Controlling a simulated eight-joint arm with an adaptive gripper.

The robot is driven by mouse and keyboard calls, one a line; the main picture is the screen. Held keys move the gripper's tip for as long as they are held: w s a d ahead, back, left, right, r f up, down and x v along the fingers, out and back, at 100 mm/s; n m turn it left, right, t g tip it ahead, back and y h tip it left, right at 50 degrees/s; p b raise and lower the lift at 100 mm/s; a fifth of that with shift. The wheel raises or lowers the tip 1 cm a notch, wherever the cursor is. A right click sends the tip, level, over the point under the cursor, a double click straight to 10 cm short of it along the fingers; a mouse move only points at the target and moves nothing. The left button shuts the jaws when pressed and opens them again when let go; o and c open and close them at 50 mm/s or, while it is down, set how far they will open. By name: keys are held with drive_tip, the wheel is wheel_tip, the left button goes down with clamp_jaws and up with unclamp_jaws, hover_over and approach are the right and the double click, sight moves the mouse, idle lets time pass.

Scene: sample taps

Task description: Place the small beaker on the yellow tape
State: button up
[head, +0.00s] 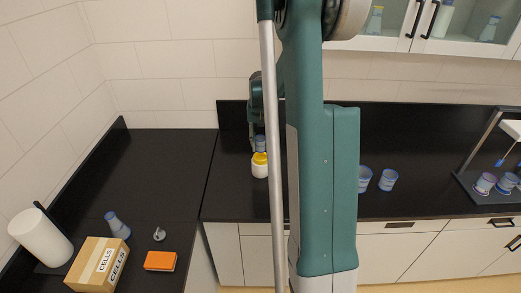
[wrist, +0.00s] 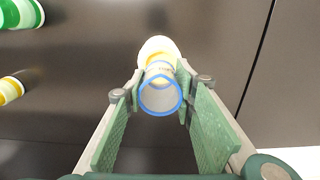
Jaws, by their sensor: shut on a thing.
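My gripper (wrist: 160,92) is shut on a small clear beaker with a blue rim (wrist: 160,96), its mouth toward the wrist camera. In the head view the small beaker (head: 261,143) is just above a white container with a yellow top (head: 260,168). Whether they touch I cannot tell. The white container also shows beyond the beaker in the wrist view (wrist: 156,46). A yellow-and-white banded object (wrist: 12,88) is at the left edge of the wrist view. I cannot tell for certain which yellow thing is the tape. My arm hides part of the counter.
A green-and-white banded object (wrist: 20,13) is at the wrist view's upper left. Two blue-tinted beakers (head: 364,179) (head: 388,180) stand right of my arm. A cardboard box (head: 98,263), a flask (head: 117,226) and an orange block (head: 160,261) are at lower left. The left counter's back is clear.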

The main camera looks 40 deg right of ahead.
sight(261, 151)
drive_tip(key=shift+f, duration=1.75)
drive_tip(key=shift+f+b, duration=0.5)
drive_tip(key=shift+f, duration=0.1)
drive_tip(key=o, duration=0.7)
drive_tip(key=shift+r, duration=0.2)
drive_tip(key=shift+r+p, duration=0.65)
drive_tip(key=shift+r, duration=0.1)
wheel_tip(261, 151, up, 11)
drive_tip(key=shift+r, duration=0.2)
